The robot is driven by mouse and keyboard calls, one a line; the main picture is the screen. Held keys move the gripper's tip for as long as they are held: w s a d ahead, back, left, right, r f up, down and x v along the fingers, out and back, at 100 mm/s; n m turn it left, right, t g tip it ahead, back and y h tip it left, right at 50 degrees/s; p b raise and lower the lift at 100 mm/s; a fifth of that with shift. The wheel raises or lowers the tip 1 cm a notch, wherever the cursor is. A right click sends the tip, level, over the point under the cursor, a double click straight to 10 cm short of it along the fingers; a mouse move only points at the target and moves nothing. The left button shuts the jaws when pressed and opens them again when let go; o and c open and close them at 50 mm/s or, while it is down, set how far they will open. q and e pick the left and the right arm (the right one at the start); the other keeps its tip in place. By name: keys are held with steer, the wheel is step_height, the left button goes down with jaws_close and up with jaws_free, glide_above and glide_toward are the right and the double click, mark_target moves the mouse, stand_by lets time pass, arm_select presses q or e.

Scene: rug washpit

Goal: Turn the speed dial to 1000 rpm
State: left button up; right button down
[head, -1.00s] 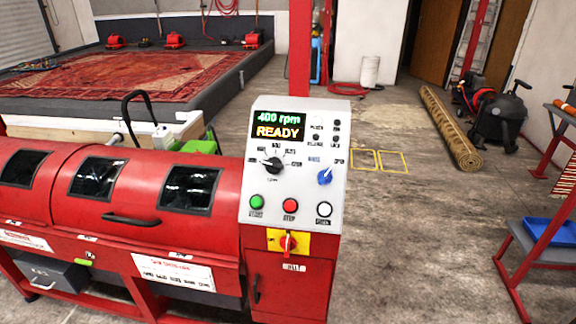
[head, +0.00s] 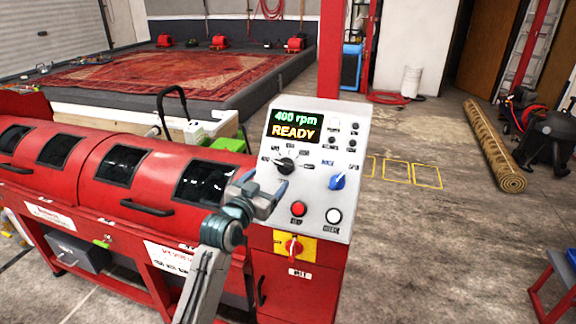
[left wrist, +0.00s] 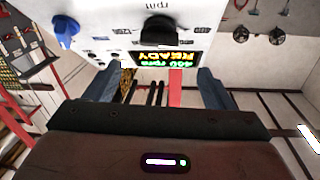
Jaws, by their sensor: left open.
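The speed dial (head: 285,165) is a black knob on the sloped grey control panel (head: 352,122), its pointer towards the 400 mark at its left. The display (head: 294,126) reads 400 rpm and READY. My left gripper (head: 270,198) is open and empty, just below and left of the dial in the head view, and hides the green button. In the left wrist view the panel appears upside down; the dial (left wrist: 159,28) lies beyond the gap between the two fingers (left wrist: 158,84), apart from them. My right gripper is not in view.
A blue knob (head: 338,181) sits right of the dial. A red button (head: 298,209) and a white button (head: 333,216) are below, over a red switch (head: 293,247) on a yellow plate. The red drum machine (head: 135,170) extends left.

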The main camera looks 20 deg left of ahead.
mark_target(283, 165)
arm_select(q)
steer(key=w, duration=0.3)
steer(key=w+d+p, duration=0.1)
steer(key=w, duration=0.1)
steer(key=w+p, duration=0.1)
steer(key=w, duration=0.2)
steer(key=shift+w+d, duration=0.2)
steer(key=shift+w, duration=0.15)
steer(key=shift+w+d, duration=0.15)
steer(key=shift+w, duration=0.6)
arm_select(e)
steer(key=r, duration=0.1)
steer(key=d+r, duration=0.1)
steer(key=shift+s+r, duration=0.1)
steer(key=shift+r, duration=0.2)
arm_select(q)
steer(key=c, duration=1)
steer(key=shift+f, duration=0.1)
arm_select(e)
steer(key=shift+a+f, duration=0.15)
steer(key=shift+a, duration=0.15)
